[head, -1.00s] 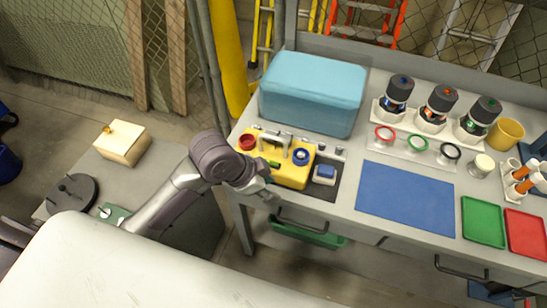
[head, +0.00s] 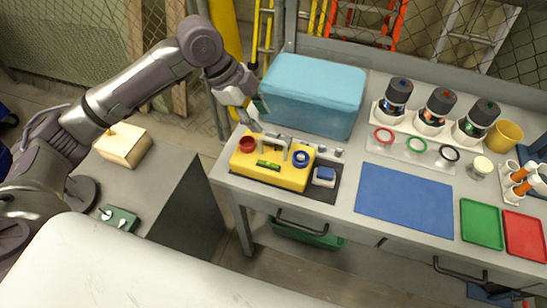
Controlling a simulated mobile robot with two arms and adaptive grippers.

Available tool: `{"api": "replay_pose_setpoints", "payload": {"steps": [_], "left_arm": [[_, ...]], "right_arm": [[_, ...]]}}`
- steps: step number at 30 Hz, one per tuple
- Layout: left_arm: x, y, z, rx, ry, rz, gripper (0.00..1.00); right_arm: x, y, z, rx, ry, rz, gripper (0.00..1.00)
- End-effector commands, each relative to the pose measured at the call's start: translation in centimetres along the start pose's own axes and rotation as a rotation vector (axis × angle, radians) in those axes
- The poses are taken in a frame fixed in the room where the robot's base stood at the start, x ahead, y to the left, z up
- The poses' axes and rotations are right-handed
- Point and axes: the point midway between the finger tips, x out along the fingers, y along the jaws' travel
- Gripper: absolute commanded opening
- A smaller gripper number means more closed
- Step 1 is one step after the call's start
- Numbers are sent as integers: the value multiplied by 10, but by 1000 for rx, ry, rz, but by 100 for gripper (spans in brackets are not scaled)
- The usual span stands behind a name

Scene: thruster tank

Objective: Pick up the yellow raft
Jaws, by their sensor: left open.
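The yellow raft (head: 288,181) is a flat yellow block on a dark mat at the left end of the workbench. It carries a red round piece, a green bar, a blue ring and a grey handle-like part across its top. My left gripper (head: 256,115) is open and empty, above and behind the raft's back left corner, by the left side of the light blue box. It appears apart from the raft. My right gripper is not in view.
The light blue box (head: 313,95) stands behind the raft. A small blue-topped block (head: 324,176) sits close to its right. A blue mat (head: 404,197) lies bare further right. Several dark-topped cylinders stand at the back right.

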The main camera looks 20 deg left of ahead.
Motion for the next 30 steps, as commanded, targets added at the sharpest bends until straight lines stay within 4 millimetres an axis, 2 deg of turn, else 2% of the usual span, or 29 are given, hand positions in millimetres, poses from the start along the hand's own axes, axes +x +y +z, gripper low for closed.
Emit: {"api": "replay_pose_setpoints", "payload": {"steps": [3,6,13,21,30], "left_arm": [[22,1,-1,-1,2,2,41],[35,0,-1,-1,2,0,41],[51,2,-2,-2,1,1,41],[89,6,-4,-1,1,-1,41],[96,7,-3,0,0,-2,41]], "right_arm": [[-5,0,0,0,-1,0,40],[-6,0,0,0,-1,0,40],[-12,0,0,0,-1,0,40],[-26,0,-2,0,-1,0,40],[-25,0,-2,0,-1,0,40]]}}
